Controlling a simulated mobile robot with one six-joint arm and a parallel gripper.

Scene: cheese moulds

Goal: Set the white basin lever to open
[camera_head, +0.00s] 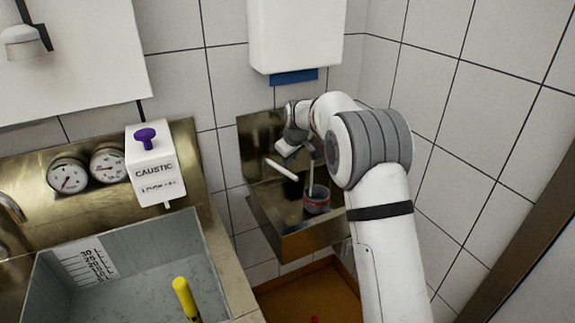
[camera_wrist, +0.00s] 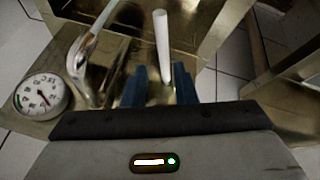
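The white lever (camera_head: 282,169) is a slim rod at the small metal basin (camera_head: 292,246) on the back wall. It slants down to the right in the head view. In the wrist view the white lever (camera_wrist: 161,40) stands nearly upright in the picture, its lower end between my two blue fingers. My gripper (camera_wrist: 160,88) is open, with a gap between the fingers; I cannot tell whether either finger touches the lever. In the head view my gripper (camera_head: 288,150) is just above the lever, its fingertips hard to make out.
A cup with a red band (camera_head: 316,201) stands in the basin. A silver spout (camera_wrist: 82,62) and a gauge (camera_wrist: 42,97) are left of the lever in the wrist view. A white dispenser (camera_head: 296,35) hangs above; a caustic box (camera_head: 153,168) and large sink (camera_head: 140,270) are left.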

